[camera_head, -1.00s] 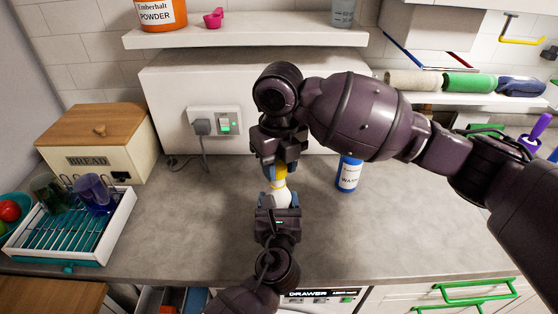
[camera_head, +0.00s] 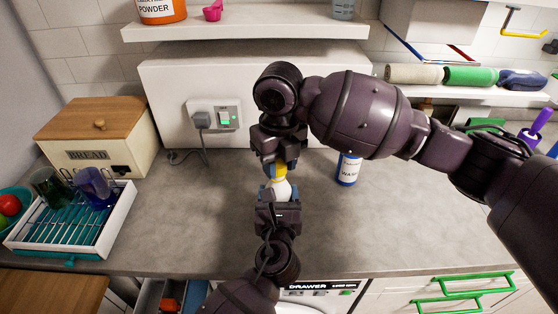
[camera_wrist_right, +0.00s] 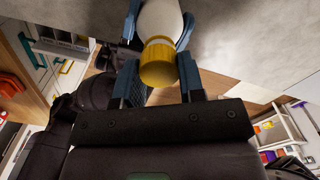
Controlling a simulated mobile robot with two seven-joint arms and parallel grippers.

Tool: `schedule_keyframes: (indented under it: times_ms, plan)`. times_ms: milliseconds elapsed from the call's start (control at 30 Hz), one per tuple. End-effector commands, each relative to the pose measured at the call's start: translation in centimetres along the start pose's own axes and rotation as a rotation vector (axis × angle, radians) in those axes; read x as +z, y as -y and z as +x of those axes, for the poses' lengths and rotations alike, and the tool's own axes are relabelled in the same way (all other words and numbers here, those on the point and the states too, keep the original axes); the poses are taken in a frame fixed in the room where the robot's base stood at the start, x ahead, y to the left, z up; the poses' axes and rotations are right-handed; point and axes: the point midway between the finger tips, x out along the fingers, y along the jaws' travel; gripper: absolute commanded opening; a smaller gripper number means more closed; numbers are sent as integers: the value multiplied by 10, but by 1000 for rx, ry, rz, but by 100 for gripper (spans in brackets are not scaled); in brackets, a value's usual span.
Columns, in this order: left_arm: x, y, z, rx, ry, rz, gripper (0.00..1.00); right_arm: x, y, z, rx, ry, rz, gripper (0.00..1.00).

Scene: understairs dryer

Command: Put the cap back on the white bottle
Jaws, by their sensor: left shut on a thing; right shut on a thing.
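The white bottle (camera_head: 280,188) is held above the counter in front of the wall socket. My left gripper (camera_head: 279,194) comes up from below and is shut on its body. The yellow cap (camera_head: 280,171) is at the bottle's top end. My right gripper (camera_head: 280,167) points down from above and is shut on the cap. The right wrist view shows the cap (camera_wrist_right: 158,63) between the right fingers, against the end of the bottle (camera_wrist_right: 160,20). The fingers partly hide the join, so I cannot tell how firmly the cap is seated.
A blue wash bottle (camera_head: 348,170) stands close right of my grippers. A bread box (camera_head: 97,140) and a dish rack (camera_head: 112,222) with cups are at the left. A shelf (camera_head: 245,33) is above. The counter (camera_head: 400,225) is clear at right.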

Motion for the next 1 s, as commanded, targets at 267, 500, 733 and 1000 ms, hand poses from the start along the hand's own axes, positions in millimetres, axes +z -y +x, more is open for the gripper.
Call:
schedule_keyframes:
  times_ms: [267,500,733,1000]
  plan:
    - [0,0,0,0,0,1,21,0,0,5,0,0,0,15]
    - [0,0,0,0,0,1,0,0,0,8,0,0,0,15]
    - [0,0,0,0,-1,1,0,0,-1,8,1,0,155,15]
    - [0,0,0,0,-1,1,0,1,-2,8,2,0,547,15]
